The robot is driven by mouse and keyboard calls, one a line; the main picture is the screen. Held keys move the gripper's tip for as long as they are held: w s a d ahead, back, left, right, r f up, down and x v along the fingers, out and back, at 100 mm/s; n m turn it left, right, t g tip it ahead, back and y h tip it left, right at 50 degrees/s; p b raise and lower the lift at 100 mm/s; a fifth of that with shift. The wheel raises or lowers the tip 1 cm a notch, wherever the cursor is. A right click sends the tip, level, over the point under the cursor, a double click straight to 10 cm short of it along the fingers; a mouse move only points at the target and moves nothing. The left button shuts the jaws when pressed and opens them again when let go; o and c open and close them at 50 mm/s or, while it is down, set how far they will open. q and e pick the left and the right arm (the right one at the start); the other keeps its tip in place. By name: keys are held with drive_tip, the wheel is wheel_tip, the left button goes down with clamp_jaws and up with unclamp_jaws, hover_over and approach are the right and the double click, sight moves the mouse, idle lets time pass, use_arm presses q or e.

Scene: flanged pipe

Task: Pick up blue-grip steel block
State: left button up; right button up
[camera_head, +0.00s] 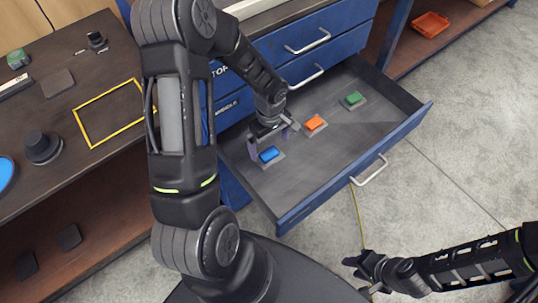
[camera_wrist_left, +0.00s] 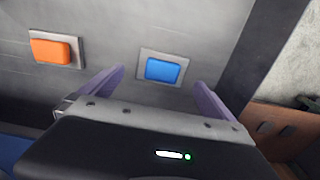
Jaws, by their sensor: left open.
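The blue-grip steel block (camera_head: 269,155) lies in the open drawer, towards its left end. It is a flat steel plate with a blue grip on top. In the left wrist view the blue-grip block (camera_wrist_left: 163,69) sits between and beyond my two purple fingers. My left gripper (camera_head: 268,142) is open and empty, just above the block and apart from it as far as I can tell. In the left wrist view my left gripper (camera_wrist_left: 160,90) also shows open. My right gripper (camera_head: 362,268) is at the lower right, outside the drawer, away from the block.
An orange-grip block (camera_head: 315,123) and a green-grip block (camera_head: 353,99) lie in the same drawer (camera_head: 350,150), right of the blue one. The drawer's walls surround them. A wooden bench with a yellow frame (camera_head: 110,112) stands left. An orange tray (camera_head: 430,24) is at the upper right.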

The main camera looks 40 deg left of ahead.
sight(269, 153)
use_arm(q)
drive_tip(key=f, duration=0.4)
drive_tip(key=shift+s+f, duration=0.2)
drive_tip(key=shift+f, duration=0.2)
drive_tip(key=shift+c, duration=0.2)
drive_tip(key=c, duration=1.8)
